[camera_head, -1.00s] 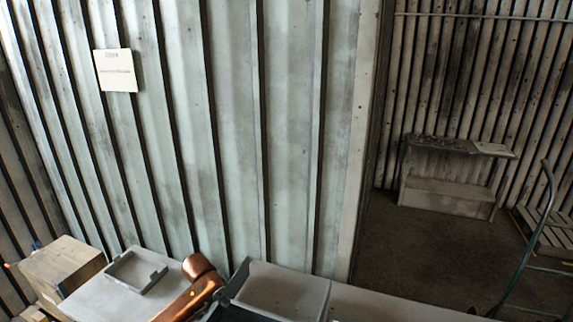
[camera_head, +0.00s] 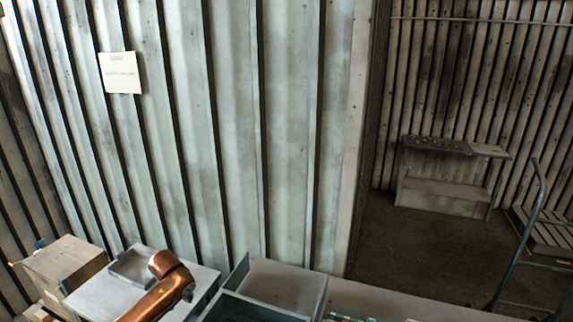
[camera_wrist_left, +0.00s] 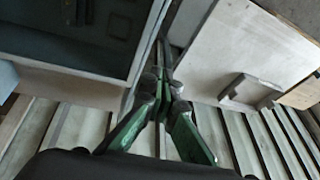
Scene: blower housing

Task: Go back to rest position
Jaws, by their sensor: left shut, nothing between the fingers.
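My left gripper shows in the left wrist view (camera_wrist_left: 164,84), with dark and green fingers drawn together and nothing between them. It hangs over the gap between a grey bin (camera_wrist_left: 120,75) and a pale table (camera_wrist_left: 222,62). In the head view my copper-coloured left arm comes in at the bottom left, over the table (camera_head: 98,296); the fingers cannot be made out there. My right gripper is in neither view.
A grey tray (camera_head: 122,278) lies on the table beside a wooden box (camera_head: 65,262). Open grey bins (camera_head: 318,300) stand right of the arm. A corrugated wall (camera_head: 235,140) rises behind. Farther right are a bench (camera_head: 440,195) and a trolley handle (camera_head: 520,240).

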